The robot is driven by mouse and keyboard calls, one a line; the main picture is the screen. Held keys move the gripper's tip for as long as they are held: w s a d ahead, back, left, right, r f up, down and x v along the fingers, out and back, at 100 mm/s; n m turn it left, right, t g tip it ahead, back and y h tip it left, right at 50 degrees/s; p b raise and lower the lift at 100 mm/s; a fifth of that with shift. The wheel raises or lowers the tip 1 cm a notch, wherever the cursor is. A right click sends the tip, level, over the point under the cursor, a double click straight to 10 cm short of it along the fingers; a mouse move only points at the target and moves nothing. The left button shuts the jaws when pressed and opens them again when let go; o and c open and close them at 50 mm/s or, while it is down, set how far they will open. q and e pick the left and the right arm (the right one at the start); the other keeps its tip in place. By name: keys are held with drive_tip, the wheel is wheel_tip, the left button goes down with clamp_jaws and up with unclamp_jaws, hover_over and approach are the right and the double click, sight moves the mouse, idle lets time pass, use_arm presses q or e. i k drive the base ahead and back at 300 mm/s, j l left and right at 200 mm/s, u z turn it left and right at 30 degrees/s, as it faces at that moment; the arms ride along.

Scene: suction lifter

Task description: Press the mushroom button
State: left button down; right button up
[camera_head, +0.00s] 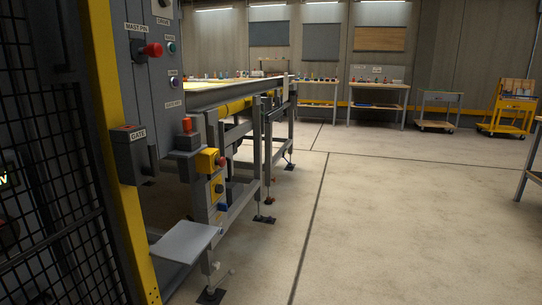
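A red mushroom-shaped knob (152,50) sticks out of the upper part of a grey control panel (139,88) at the left. Another red mushroom-shaped button (221,161) sits on a yellow box (206,161) lower down, on the grey frame beside the panel. I cannot tell from the view which of the two the task names. Neither of my grippers shows in the head view, and nothing is seen touching either button.
A yellow post (109,130) and dark mesh fence (55,210) stand at the near left. A small grey shelf (185,241) juts out below the yellow box. A long framed table (230,91) runs back. The concrete floor (410,220) at the right is clear.

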sight(222, 161)
drive_tip(key=i+l+z, duration=0.15)
drive_tip(key=i+l, duration=0.8)
drive_tip(key=i, duration=0.15)
